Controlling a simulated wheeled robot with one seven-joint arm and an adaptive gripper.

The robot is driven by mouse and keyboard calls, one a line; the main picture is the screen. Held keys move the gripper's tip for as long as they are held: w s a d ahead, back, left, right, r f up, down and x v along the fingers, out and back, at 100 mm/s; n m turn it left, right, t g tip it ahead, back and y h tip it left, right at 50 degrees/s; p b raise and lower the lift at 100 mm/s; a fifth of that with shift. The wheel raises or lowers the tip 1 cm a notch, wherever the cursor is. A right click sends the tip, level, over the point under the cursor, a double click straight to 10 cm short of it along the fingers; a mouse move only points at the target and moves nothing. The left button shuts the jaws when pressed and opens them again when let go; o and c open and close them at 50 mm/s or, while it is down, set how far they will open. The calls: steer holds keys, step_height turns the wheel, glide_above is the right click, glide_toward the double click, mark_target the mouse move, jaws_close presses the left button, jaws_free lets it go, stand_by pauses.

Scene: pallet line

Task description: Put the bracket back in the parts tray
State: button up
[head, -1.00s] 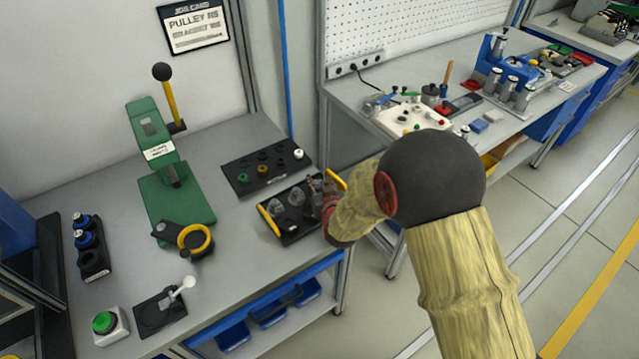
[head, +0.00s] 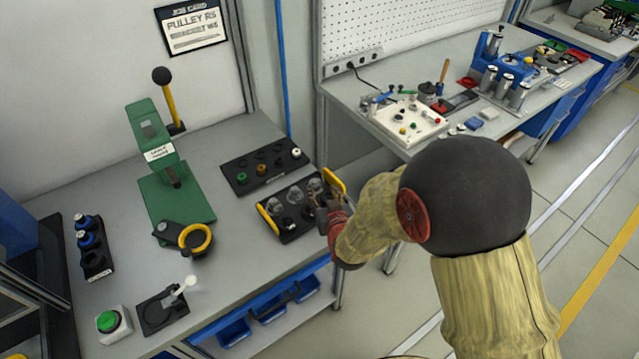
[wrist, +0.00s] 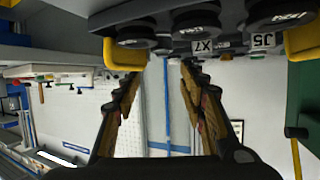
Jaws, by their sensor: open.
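The black parts tray (head: 290,232) with yellow end handles lies at the bench's front right edge. Its back row holds clear domes and its front row dark round parts. My gripper (head: 322,207) is at the tray's front right side. In the wrist view my gripper (wrist: 158,76) has its fingers apart, with only wall and background between them. The tray's yellow handle (wrist: 124,55) and several black round parts with labels, among them X7 and J5, show above the fingers. I cannot tell which part is the bracket.
A black rack (head: 263,170) with coloured rings lies behind the tray. A green press (head: 175,195), a dark fixture with a yellow ring (head: 195,238), and a green button (head: 108,321) stand to the left. Bare bench lies left of the tray. A second bench stands right.

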steer(key=shift+v, duration=1.75)
steer(key=s+d+r+m+g+h, duration=0.1)
steer(key=s+d+r+g, duration=0.2)
steer(key=r, duration=0.4)
steer(key=s+d+r+g, duration=0.1)
steer(key=s+d+r, duration=0.2)
steer(key=d+r, duration=0.3)
steer(key=s+d+r+g+h, duration=0.1)
steer(key=s+d+r, duration=0.3)
steer(key=s, duration=0.6)
steer(key=s+d+r+m+g, duration=0.1)
steer(key=s+d+r+g, duration=0.1)
steer(key=s, duration=0.9)
steer(key=shift+s+d+r+g+h, duration=0.2)
steer(key=shift+d+r+g+h, duration=0.15)
steer(key=shift+d+r, duration=0.6)
